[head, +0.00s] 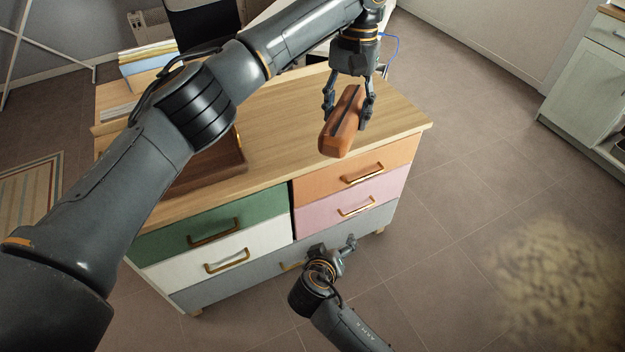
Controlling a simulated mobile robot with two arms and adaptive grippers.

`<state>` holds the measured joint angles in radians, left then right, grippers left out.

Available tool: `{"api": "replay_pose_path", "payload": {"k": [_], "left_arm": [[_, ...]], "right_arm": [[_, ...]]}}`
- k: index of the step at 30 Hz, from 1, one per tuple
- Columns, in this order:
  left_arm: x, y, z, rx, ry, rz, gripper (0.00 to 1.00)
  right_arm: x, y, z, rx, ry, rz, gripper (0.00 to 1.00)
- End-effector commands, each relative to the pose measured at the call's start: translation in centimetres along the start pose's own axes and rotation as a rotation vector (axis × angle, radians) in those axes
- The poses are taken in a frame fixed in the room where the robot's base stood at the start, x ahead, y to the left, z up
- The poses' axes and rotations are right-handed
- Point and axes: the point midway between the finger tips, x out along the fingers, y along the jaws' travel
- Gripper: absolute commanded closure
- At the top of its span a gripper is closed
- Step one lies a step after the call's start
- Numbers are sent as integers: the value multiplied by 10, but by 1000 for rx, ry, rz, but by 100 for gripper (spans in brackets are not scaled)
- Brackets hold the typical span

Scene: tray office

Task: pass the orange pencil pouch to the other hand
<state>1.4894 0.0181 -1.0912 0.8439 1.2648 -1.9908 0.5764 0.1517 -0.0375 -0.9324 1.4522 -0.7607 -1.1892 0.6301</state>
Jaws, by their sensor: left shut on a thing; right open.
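The orange pencil pouch (339,133) is a long brown-orange case with a dark strip along its top, in the head view above the right part of the dresser top. My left gripper (348,106) points down and is shut on the pouch, with one finger on each side of it. The near end of the pouch sticks out toward me past the fingers. My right gripper (348,249) is lower in the view, in front of the dresser's grey bottom drawer. It is open and empty, apart from the pouch and below it.
The wooden dresser top (278,128) is mostly bare at its right side. A brown wooden tray (213,172) sits at its left, partly hidden by my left arm. Folders (150,56) stand at the back left. The floor right of the dresser is clear.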

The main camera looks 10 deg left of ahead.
Motion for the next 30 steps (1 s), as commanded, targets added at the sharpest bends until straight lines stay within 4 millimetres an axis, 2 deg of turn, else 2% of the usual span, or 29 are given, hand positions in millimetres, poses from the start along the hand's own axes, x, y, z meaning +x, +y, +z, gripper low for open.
{"api": "replay_pose_path", "payload": {"k": [1, 3, 5, 9, 13, 15, 18, 21, 24, 30], "left_arm": [[0, 0, 0, 0, 0, 0, 84], [0, 0, 0, 0, 0, 0, 84], [0, 0, 0, 0, 0, 0, 84], [0, 0, 0, 0, 0, 0, 84], [0, 0, 0, 0, 0, 0, 84], [0, 0, 0, 0, 0, 0, 84], [0, 0, 0, 0, 0, 0, 84], [0, 0, 0, 0, 1, 0, 84], [0, 0, 0, 0, 0, 0, 84], [0, 0, 0, 0, 0, 0, 84]], "right_arm": [[-16, 7, -30, 27, 58, 31, 21], [-40, 16, -63, 72, 127, 75, 21], [-63, 26, -89, 116, 189, 113, 21], [-124, 48, -140, 247, 336, 184, 21], [-180, 70, -169, 386, 459, 225, 21], [-206, 80, -177, 457, 512, 238, 21], [-234, 90, -184, 541, 568, 245, 21], [-250, 98, -186, 595, 600, 248, 21], [-255, 102, -187, 618, 615, 250, 21], [-236, 113, -199, 620, 618, 254, 21]]}}
